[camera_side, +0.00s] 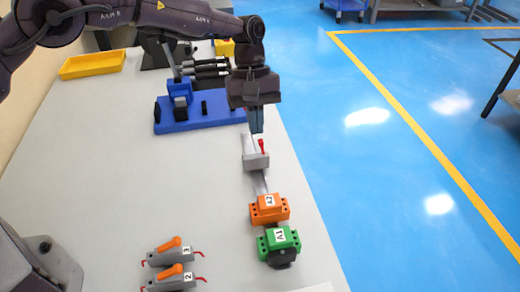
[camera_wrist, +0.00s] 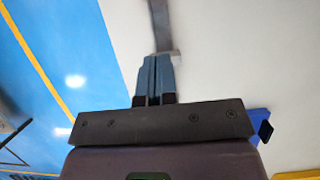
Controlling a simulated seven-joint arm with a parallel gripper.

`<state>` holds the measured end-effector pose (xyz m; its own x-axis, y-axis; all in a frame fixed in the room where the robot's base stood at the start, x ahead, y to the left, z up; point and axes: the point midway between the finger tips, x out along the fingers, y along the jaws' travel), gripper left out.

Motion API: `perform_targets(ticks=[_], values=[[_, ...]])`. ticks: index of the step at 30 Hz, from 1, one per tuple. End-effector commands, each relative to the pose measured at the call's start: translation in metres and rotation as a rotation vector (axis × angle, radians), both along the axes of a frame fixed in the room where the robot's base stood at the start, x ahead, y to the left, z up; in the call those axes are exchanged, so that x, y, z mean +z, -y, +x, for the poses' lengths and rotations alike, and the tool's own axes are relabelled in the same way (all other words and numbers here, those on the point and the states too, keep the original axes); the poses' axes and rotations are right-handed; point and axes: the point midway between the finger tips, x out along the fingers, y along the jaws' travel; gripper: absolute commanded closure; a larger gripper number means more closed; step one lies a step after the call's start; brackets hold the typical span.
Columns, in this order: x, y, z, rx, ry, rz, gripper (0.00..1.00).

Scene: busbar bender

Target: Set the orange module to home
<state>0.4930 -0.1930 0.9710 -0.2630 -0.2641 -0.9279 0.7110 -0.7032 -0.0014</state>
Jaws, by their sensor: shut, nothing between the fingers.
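The orange module (camera_side: 269,208), labelled A2, sits on a grey metal rail (camera_side: 259,182) near the right edge of the table. The green module (camera_side: 279,243), labelled A1, is just in front of it at the near end of the rail. A grey block with a red lever (camera_side: 256,160) sits on the rail behind the orange module. My gripper (camera_side: 256,131) is shut and empty, pointing down above the rail's far part, behind the grey block. In the wrist view my gripper's fingers (camera_wrist: 155,60) are together, with the rail (camera_wrist: 160,25) beyond them. The orange module is not visible there.
A blue bender base (camera_side: 200,112) stands left of my gripper. A yellow tray (camera_side: 92,64) lies at the back left. Two grey clamps with orange handles, one marked 3 (camera_side: 174,252) and one marked 2 (camera_side: 174,278), lie front left. The middle of the table (camera_side: 120,180) is clear.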

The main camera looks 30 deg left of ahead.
Motion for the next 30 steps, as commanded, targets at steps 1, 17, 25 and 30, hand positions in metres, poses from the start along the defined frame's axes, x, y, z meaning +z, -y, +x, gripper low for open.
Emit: perform_targets(ticks=[1, 17, 25, 30], values=[[-0.007, 0.002, -0.003, -0.002, -0.003, 0.000, 1.00], [-0.085, 0.039, -0.038, -0.008, 0.001, -0.001, 1.00], [-0.085, 0.052, -0.052, -0.006, 0.002, -0.001, 1.00], [-0.085, 0.053, -0.053, -0.006, 0.002, -0.001, 1.00]])
